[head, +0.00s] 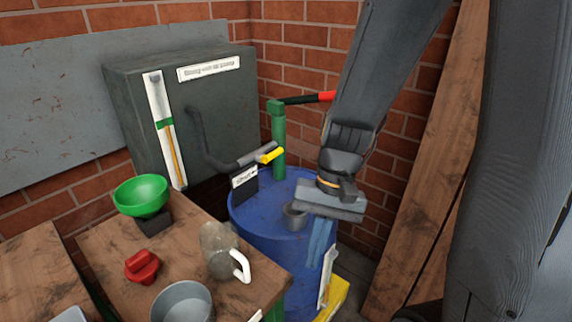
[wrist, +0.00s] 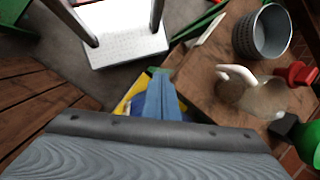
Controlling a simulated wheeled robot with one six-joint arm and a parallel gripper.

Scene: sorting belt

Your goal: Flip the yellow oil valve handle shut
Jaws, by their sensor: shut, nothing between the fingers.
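The yellow valve handle (head: 271,155) sits at the end of a dark pipe (head: 215,150) that comes out of the grey tank (head: 190,85). It lies roughly in line with the pipe's end, above the blue drum (head: 250,205). My gripper (head: 318,262) points down in front of the drum's right side, right of and below the yellow handle. Its blue fingers are together and empty. They show in the wrist view too (wrist: 161,88). I cannot make out the yellow handle in the wrist view.
A green pump (head: 279,140) with a red-tipped lever stands on the drum, beside a small grey cup (head: 294,216). The wooden bench (head: 110,245) holds a clear jug (head: 217,250), a green funnel (head: 140,196), a red object (head: 141,266) and a grey pan (head: 182,302). Planks lean at right.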

